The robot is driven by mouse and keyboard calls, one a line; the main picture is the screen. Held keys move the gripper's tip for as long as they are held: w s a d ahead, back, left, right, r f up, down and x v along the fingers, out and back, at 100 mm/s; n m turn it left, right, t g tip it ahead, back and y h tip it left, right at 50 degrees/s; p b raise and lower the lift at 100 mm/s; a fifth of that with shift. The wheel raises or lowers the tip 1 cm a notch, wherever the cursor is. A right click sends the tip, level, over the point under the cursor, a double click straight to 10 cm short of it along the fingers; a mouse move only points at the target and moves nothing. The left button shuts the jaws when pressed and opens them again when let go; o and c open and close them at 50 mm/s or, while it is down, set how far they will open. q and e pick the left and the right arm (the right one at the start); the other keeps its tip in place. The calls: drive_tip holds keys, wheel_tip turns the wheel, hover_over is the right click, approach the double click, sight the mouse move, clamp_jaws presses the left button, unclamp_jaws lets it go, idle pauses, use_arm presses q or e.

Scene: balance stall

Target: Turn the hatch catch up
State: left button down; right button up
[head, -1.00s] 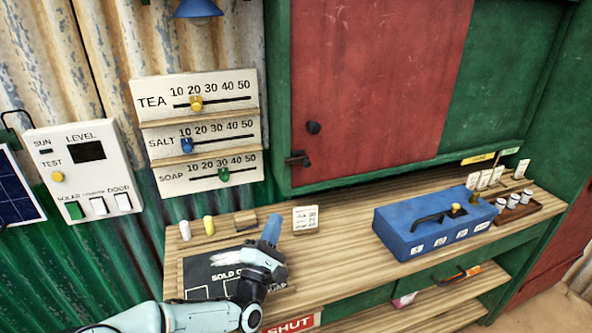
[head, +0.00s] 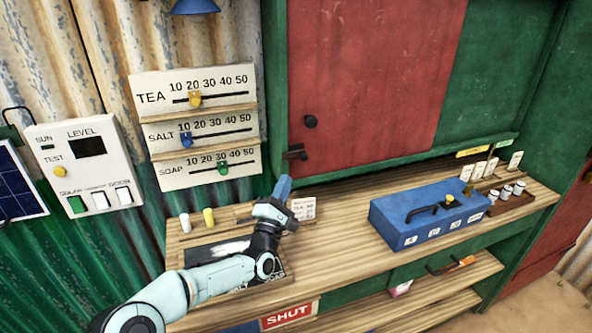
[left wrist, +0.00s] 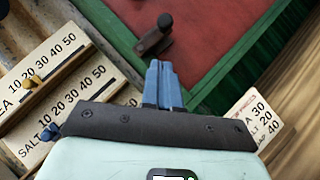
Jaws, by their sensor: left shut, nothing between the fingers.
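The red hatch (head: 375,85) is closed in its green frame, with a round dark knob (head: 311,121) near its left edge. Below the knob is the dark hatch catch (head: 295,153), lying about level across the hatch's lower left corner. The catch also shows in the left wrist view (left wrist: 152,38), just beyond my fingertips. My left gripper (head: 283,186) has its blue fingers together with nothing between them. It points up at the catch from just below and appears apart from it. My right gripper is not in view.
A blue box (head: 395,233) with a handle stands on the wooden counter (head: 345,215). A small price card (head: 303,208) stands right beside my left gripper. Slider boards (head: 195,98) for tea, salt and soap hang on the wall at left. A chalkboard lies under my arm.

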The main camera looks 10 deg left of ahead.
sight(296, 157)
use_arm(q)
drive_tip(key=shift+w+d+r+p, duration=0.55)
drive_tip(key=shift+w+d+r, duration=0.75)
drive_tip(key=shift+r, duration=0.1)
drive_tip(key=shift+s, duration=0.1)
